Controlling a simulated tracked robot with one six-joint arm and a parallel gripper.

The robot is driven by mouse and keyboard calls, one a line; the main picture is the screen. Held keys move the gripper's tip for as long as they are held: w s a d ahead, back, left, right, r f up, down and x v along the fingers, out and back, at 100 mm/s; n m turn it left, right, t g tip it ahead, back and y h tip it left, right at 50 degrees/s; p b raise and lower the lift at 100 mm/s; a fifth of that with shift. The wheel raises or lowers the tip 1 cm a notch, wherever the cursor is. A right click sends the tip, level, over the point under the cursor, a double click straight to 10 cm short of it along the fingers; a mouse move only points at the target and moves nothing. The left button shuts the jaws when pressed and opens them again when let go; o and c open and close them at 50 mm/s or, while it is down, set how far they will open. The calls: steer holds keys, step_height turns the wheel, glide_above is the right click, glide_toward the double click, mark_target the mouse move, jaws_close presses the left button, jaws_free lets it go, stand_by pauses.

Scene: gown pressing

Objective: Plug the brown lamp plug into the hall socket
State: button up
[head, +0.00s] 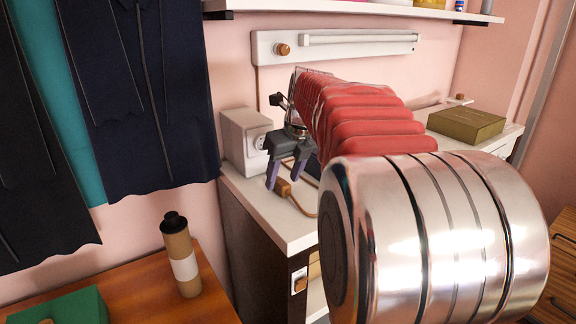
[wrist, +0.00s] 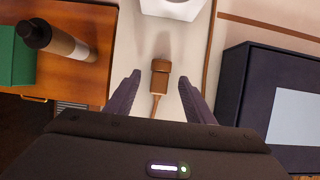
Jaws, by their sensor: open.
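The brown plug (head: 283,187) lies on the white counter with its cord trailing to the right. My gripper (head: 287,174) is open above the counter by the plug. In the wrist view the plug (wrist: 161,68) shows between the two open fingers (wrist: 160,79), with a gap on each side and its cord running back towards my wrist. I cannot tell the finger height over the counter exactly. A white box with a round socket face (head: 260,142) stands on the counter behind the plug, against the wall. Part of a white box (wrist: 172,8) shows ahead of the plug in the wrist view.
A wall lamp bar (head: 350,41) hangs above. A dark box (wrist: 270,95) with a pale top panel lies right of my fingers in the wrist view. A brown bottle (head: 182,258) and green box (head: 68,308) stand on the wooden table. Dark gowns (head: 150,90) hang left.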

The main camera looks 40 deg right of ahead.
steer(key=shift+x, duration=0.85)
steer(key=shift+c, duration=0.2)
steer(key=c, duration=1.1)
steer(key=shift+r, duration=0.1)
steer(key=shift+r, duration=0.1)
steer(key=shift+r, duration=1.6)
